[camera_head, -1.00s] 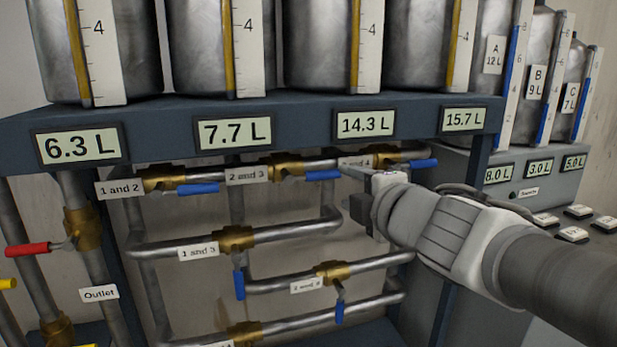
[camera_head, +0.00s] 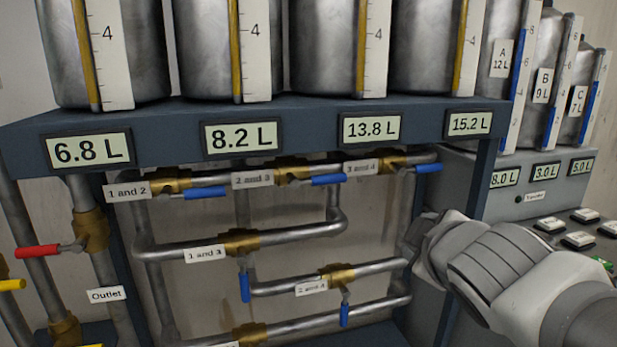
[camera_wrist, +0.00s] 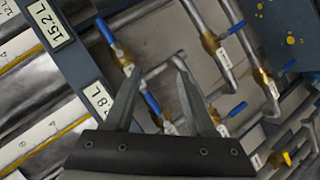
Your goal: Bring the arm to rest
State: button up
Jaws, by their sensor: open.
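My gripper is open and empty in the wrist view (camera_wrist: 155,66), its two fingers apart over the pipework and touching nothing that I can make out. In the head view my wrist is at the right, in front of the right ends of the pipes, and the fingers are mostly hidden there. The blue handles of the valves "1 and 2" (camera_head: 205,193), "2 and 3" (camera_head: 328,180) and "3 and 4" (camera_head: 428,168) lie along their pipe. The blue handles of "1 and 3" (camera_head: 244,287) and "2 and 4" (camera_head: 344,315) hang down, across their pipes.
Steel tanks stand on a blue frame (camera_head: 300,148) with displays reading 6.8 L (camera_head: 88,150), 8.2 L (camera_head: 240,136), 13.8 L (camera_head: 371,129) and 15.2 L (camera_head: 469,124). A red outlet-side handle (camera_head: 37,251) is at left. A grey console (camera_head: 540,202) with buttons stands at right.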

jog(key=s+a+f+m+g+y, duration=0.1)
jog(key=s+a+f+m+g, duration=0.2)
jog(key=s+f+m+g, duration=0.75)
jog(key=s+r+t+p, duration=0.3)
jog(key=r+p, duration=0.9)
jog(key=shift+d, duration=0.3)
